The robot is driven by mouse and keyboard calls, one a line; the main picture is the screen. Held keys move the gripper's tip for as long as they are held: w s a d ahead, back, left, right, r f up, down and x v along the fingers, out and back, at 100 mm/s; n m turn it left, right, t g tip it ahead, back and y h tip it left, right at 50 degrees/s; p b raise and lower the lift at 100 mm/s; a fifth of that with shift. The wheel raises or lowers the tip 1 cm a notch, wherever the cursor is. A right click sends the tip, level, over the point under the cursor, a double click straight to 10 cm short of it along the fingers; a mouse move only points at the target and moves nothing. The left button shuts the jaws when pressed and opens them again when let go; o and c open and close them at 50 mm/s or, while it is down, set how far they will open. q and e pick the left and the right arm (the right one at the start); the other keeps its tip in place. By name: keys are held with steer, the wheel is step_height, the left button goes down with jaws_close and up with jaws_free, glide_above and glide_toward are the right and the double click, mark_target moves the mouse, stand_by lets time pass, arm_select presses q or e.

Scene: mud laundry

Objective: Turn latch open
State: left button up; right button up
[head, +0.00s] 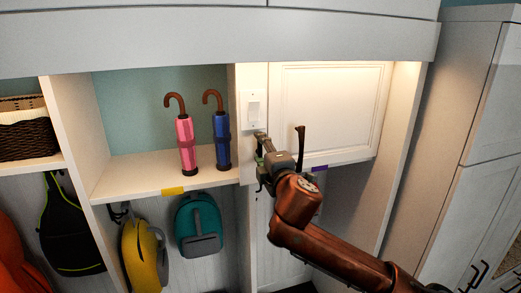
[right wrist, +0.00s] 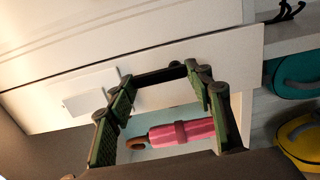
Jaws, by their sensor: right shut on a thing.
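My right gripper (head: 261,158) reaches up to the white upright panel just below the light switch. In the right wrist view its green-padded fingers (right wrist: 160,95) stand wide apart, with the fingertips at the two ends of a short dark latch bar (right wrist: 155,77) on the panel. The gripper is shut on this latch bar. In the head view the fingers and wrist largely hide the latch, so its angle is hard to read there. A white cabinet door (head: 333,110) is closed to the right of the panel. My left gripper is not in view.
The light switch (head: 253,109) is close above the gripper. A pink umbrella (head: 185,145) and a blue umbrella (head: 221,140) stand on the shelf to the left. A teal backpack (head: 199,225) and a yellow bag (head: 143,255) hang below. A dark upright bar (head: 299,145) stands near my wrist.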

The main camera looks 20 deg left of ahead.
steer(key=shift+f, duration=0.15)
steer(key=o, duration=1.1)
steer(key=shift+a, duration=0.1)
steer(key=shift+o, duration=0.3)
steer(key=shift+s, duration=0.1)
steer(key=v, duration=1.2)
